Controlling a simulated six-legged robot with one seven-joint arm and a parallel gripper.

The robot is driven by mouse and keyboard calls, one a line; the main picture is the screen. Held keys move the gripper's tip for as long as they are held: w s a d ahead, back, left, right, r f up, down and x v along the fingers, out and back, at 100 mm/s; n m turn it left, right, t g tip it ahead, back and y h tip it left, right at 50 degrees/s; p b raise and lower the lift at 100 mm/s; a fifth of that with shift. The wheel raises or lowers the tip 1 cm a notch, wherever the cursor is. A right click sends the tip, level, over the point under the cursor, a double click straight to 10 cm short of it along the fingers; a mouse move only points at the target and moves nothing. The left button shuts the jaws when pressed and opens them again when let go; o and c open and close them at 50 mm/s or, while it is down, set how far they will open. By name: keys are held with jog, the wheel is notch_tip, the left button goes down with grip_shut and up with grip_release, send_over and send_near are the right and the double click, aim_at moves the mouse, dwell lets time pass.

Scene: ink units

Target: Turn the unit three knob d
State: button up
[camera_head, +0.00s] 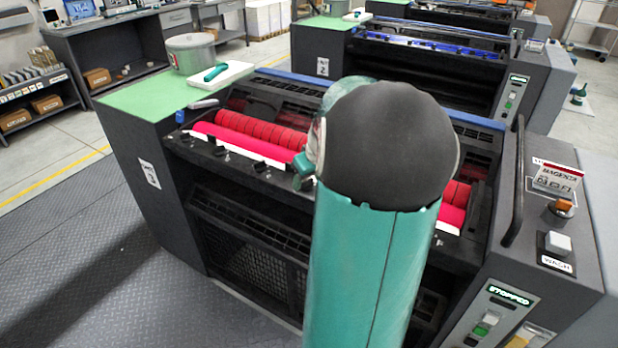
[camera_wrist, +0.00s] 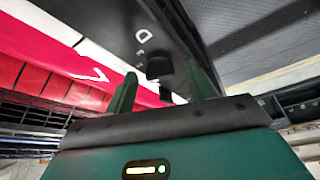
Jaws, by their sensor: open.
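In the head view unit three (camera_head: 149,173) is the near press with red rollers. My arm hides part of its knob ledge and most of my gripper, including knob D.
Red rollers (camera_head: 262,133) lie behind the ledge. A black handle bar (camera_head: 515,185) and a panel reading STOPPED (camera_head: 508,294) are on the right. A tin (camera_head: 190,53) and a white pad stand on the green top at left. The floor at left is clear.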

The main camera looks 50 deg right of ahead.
jog(key=c, duration=1)
jog(key=shift+m, duration=0.3)
jog(key=m, duration=0.1)
jog(key=m+h, duration=0.1)
jog(key=m, duration=0.1)
jog(key=m+g, duration=0.1)
jog(key=shift+w+a+h, duration=0.25)
jog(key=shift+a+h, duration=0.05)
jog(key=m+g, duration=0.1)
jog(key=m, duration=0.1)
jog(key=m+h, duration=0.1)
jog(key=m, duration=0.2)
jog(key=shift+w+g, duration=0.1)
jog(key=shift+g, duration=0.3)
jog(key=shift+m, duration=0.3)
jog(key=o, duration=1)
